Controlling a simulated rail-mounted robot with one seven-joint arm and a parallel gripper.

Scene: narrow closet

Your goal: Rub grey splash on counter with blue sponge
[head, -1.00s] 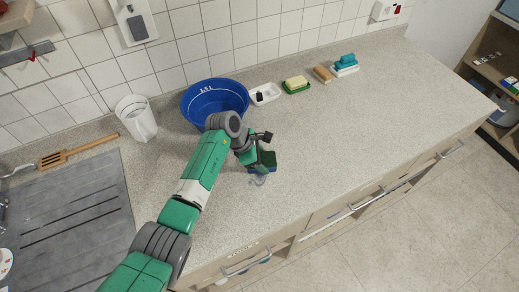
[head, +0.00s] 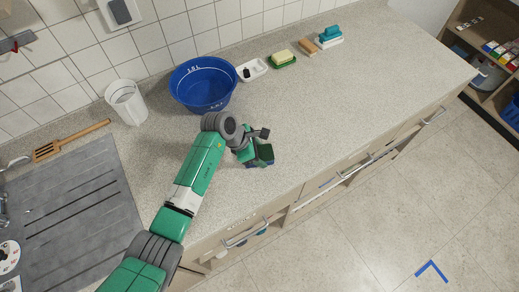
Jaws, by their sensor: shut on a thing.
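My gripper (head: 253,149) is shut on the blue sponge (head: 259,164), which has a dark green upper side and a thin blue edge showing below. The sponge is held low at the counter (head: 330,110), near its front edge. It looks to be on or just above the surface; I cannot tell which. The grey splash does not show now; the sponge and gripper may cover it.
A blue bucket (head: 204,90) and a white cup (head: 126,103) stand behind my arm. A white dish (head: 252,70), a yellow sponge on a green one (head: 283,58), a tan block (head: 307,47) and a teal-and-white brush (head: 330,36) line the wall. The right of the counter is clear.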

